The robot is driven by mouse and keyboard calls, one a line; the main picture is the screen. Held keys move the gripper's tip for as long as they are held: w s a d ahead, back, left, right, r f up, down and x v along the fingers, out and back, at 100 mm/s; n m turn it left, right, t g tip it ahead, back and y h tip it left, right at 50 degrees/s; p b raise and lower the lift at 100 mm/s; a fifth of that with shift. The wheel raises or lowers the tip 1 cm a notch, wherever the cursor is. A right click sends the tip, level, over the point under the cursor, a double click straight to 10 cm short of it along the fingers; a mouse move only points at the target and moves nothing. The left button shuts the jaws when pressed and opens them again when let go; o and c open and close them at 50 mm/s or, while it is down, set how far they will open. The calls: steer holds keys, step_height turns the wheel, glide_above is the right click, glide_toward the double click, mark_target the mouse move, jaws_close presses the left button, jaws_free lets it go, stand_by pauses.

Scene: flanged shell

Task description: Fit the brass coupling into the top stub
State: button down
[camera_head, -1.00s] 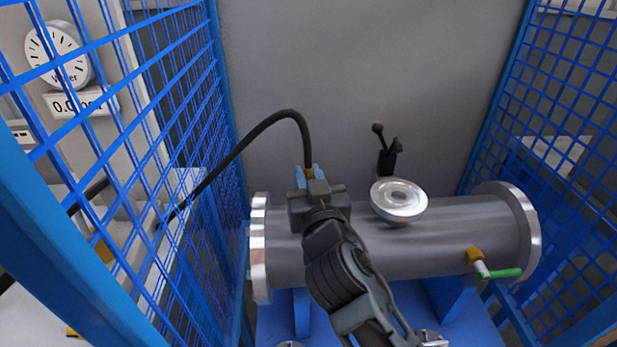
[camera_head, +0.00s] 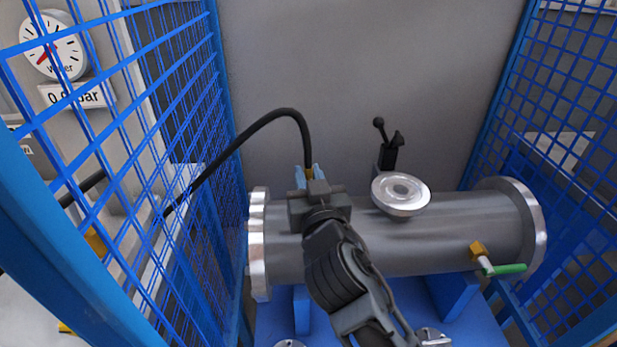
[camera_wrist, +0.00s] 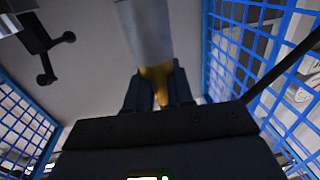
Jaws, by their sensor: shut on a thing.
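The brass coupling (camera_head: 309,174) is at the end of a black hose, and my gripper (camera_head: 308,178) is shut on it above the left part of the grey shell (camera_head: 450,225). In the wrist view the brass coupling (camera_wrist: 157,78) sits between the dark fingers of my gripper (camera_wrist: 160,92). A pale grey cylinder, which looks like the top stub (camera_wrist: 148,32), meets the brass in line with it. I cannot tell how deep the brass goes in. In the head view my arm hides this spot.
A round flange (camera_head: 400,192) stands on the shell right of my gripper, with a black lever (camera_head: 390,150) behind it. A green-handled valve (camera_head: 505,269) is at front right. Blue mesh panels (camera_head: 180,120) close both sides. The black hose (camera_head: 240,140) arches from the left.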

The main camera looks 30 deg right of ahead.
steer(key=shift+f+b, duration=1.1)
steer(key=shift+b, duration=0.1)
steer(key=c, duration=0.9)
jaws_free()
steer(key=shift+s+f, duration=0.1)
steer(key=shift+s, duration=0.05)
steer(key=b+v, duration=0.1)
steer(key=v, duration=0.6)
steer(key=shift+s+a+b, duration=0.15)
steer(key=shift+s+b, duration=0.05)
steer(key=shift+b, duration=0.15)
